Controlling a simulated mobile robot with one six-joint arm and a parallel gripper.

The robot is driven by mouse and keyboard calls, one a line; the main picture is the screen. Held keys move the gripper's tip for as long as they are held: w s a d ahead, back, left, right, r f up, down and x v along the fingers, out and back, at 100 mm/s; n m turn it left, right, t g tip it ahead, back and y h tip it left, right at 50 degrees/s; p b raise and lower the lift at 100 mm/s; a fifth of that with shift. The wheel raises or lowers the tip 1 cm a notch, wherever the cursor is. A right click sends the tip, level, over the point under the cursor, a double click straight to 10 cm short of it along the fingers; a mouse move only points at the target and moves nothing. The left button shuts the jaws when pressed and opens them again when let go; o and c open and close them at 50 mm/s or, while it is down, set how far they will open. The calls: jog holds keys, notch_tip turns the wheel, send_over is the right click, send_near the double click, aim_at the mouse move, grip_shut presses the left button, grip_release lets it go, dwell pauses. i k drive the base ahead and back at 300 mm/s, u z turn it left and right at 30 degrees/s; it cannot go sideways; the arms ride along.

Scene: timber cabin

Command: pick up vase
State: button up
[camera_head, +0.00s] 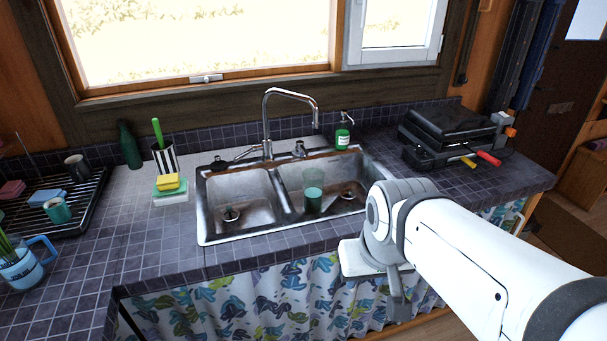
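I cannot tell for certain which thing is the vase. A dark green, narrow-necked bottle-shaped vessel (129,146) stands upright at the back of the tiled counter, left of the sink. A black-and-white striped holder (164,158) with a green-handled tool in it stands beside it. A light blue pitcher (20,269) with green stems stands at the left edge. My gripper (397,305) hangs in front of the counter, right of the sink's front edge, well apart from all of these. Its fingers are seen mostly from the side, so their opening is unclear.
The double sink (208,228) has a tall faucet (267,125) and a teal glass (313,197) inside. Sponges (169,185), a dish rack (84,215) with cups, a green soap bottle (342,134) and a black grill (452,135) stand around it.

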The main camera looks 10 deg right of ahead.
aim_at(312, 206)
jog(key=u, duration=0.05)
jog(key=i, duration=1)
jog(key=z, duration=0.05)
